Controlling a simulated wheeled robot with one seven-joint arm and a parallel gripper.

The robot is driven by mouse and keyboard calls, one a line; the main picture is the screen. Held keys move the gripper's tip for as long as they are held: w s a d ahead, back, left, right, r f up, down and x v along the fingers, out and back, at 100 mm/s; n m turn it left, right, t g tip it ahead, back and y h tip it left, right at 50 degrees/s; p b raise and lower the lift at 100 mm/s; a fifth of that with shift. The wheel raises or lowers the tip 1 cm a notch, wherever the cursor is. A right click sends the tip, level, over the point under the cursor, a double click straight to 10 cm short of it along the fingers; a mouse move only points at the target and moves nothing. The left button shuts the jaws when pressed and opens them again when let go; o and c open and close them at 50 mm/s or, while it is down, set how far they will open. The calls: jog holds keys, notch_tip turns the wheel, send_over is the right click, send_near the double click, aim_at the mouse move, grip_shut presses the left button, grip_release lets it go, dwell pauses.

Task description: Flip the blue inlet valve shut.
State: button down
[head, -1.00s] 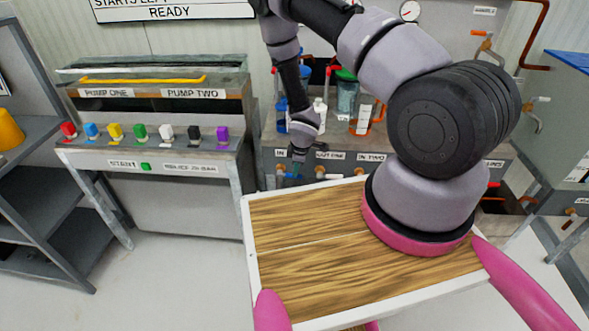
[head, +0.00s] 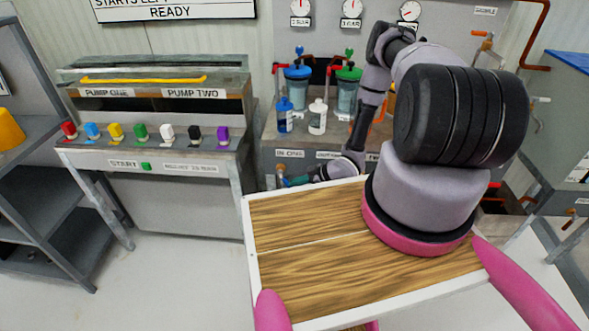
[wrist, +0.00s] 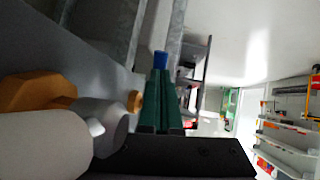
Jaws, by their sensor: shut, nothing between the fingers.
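My gripper (head: 292,182) is low at the front of the pump bench, just below the IN-ONE label, pointing left. In the wrist view its green fingers (wrist: 158,88) are shut with nothing between them. A small blue piece (wrist: 160,59), which looks like the end of the blue inlet valve's handle, shows right at or just beyond the fingertips; I cannot tell whether they touch. An orange-brass valve body (wrist: 38,92) is left of the fingers, and a brass fitting (head: 280,170) shows beside the gripper in the head view. The handle's angle is mostly hidden.
A blue bottle (head: 285,115) and a white bottle (head: 317,117) stand on the bench above. Blue-topped and green-topped filter housings (head: 347,90) stand behind them. My wood-topped tray (head: 310,215) is close below the arm. A button console (head: 150,150) stands to the left.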

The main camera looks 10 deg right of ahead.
jog(key=shift+w+a+f, duration=0.15)
jog(key=shift+a+f, duration=0.4)
jog(key=shift+f, duration=0.15)
jog(key=shift+w+a+f, duration=0.15)
jog(key=shift+a+f, duration=0.35)
jog(key=shift+f, duration=0.2)
jog(key=shift+a+f, duration=0.1)
jog(key=v, duration=1)
jog(key=shift+d+r, duration=0.25)
jog(key=shift+d, duration=0.05)
jog(key=shift+s, duration=0.15)
